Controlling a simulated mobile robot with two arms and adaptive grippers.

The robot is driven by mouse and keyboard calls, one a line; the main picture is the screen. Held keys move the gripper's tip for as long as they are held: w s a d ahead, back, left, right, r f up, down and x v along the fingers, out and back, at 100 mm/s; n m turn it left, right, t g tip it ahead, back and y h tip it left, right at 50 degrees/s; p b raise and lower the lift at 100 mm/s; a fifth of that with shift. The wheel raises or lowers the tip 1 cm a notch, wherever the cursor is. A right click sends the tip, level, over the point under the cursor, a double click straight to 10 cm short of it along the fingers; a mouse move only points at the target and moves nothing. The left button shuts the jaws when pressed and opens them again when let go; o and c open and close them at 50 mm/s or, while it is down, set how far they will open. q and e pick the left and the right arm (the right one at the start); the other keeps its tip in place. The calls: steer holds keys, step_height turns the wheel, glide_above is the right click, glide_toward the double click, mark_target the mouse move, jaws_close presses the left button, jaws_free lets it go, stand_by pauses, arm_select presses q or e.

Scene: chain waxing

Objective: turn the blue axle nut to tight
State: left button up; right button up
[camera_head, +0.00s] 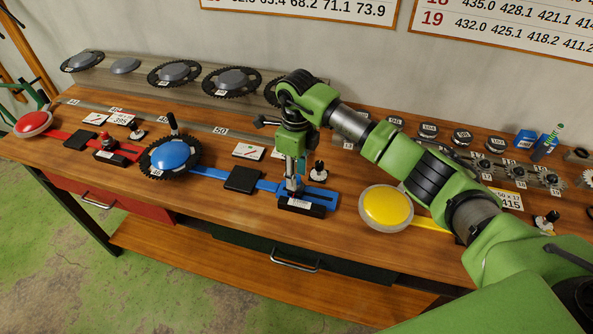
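The blue station has a blue dome (170,156) on a black chainring (151,168) at its left. A blue rail (209,173) runs right from there to a black labelled block (298,207). My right gripper (293,188) points down just above that block, its fingertips close together. The blue axle nut cannot be made out; the fingers cover the spot over the block. Whether they are shut on something is too small to tell. My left gripper is not in view.
A black-and-white knob (319,172) stands close right of the gripper. The red station (34,123) is at the left, the yellow dome (386,207) at the right under my arm. Chainrings (232,81) stand along the back. Small discs and sprockets (429,130) fill the back right.

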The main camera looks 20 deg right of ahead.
jaws_close()
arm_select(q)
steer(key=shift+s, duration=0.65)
